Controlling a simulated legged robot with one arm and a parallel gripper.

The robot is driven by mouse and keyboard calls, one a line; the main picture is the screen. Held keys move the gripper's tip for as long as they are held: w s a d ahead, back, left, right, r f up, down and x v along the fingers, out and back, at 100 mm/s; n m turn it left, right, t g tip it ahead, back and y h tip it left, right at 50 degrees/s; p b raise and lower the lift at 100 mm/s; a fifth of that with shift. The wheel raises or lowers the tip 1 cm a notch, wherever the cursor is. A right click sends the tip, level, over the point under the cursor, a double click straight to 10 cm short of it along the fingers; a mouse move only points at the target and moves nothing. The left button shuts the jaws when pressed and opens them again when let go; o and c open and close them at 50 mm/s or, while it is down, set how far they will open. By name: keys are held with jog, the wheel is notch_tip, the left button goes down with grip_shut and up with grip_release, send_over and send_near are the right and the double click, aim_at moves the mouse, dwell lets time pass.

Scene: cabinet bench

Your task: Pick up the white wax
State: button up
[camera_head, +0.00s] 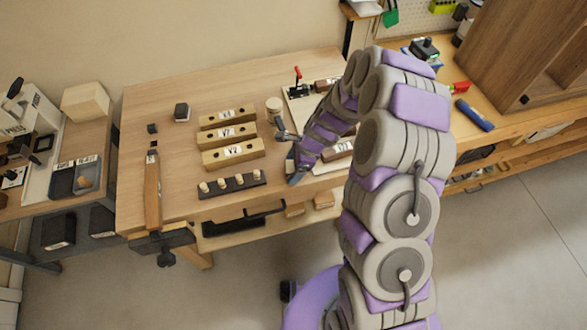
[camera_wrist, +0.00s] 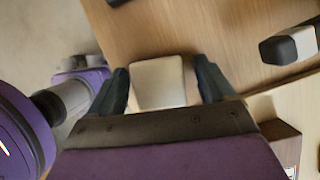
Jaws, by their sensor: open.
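In the wrist view a pale, off-white block (camera_wrist: 158,84), which looks like the white wax, sits between the two dark fingers of my gripper (camera_wrist: 162,88). The fingers are open, one on each side of it, with a narrow gap visible at the sides. Its near end is hidden by my gripper body. In the head view my gripper (camera_head: 295,172) is low at the front edge of the wooden bench (camera_head: 160,95), right of the labelled wooden blocks. I cannot make out the wax there; my arm and gripper cover that spot.
Several labelled wooden blocks (camera_head: 232,151) and a dark peg rack (camera_head: 231,185) lie left of my gripper. A dark-and-white object (camera_wrist: 290,46) lies at the right in the wrist view.

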aim_at(290, 168)
jog(key=c, duration=1.1)
jog(key=shift+r, duration=0.15)
jog(key=shift+r, duration=0.55)
jog(key=shift+s+d+r+p, duration=0.1)
jog(key=shift+s+r+p, duration=0.1)
jog(key=shift+r+p, duration=0.3)
jog(key=shift+s+r+p, duration=0.2)
jog(key=shift+r, duration=0.5)
jog(key=s+d+p, duration=0.1)
jog(key=s, duration=0.3)
jog(key=s+d+r+p, duration=0.1)
jog(key=s+p, duration=0.1)
jog(key=s, duration=0.2)
jog(key=s+d+p, duration=0.1)
jog(key=s+p, duration=0.1)
jog(key=s, duration=0.3)
jog(key=shift+d+r, duration=0.1)
jog(key=shift+r, duration=0.2)
jog(key=s+p, duration=0.1)
jog(key=p, duration=0.3)
jog(key=shift+s+d+f, duration=0.1)
jog(key=shift+s+d, duration=0.1)
jog(key=shift+s, duration=0.2)
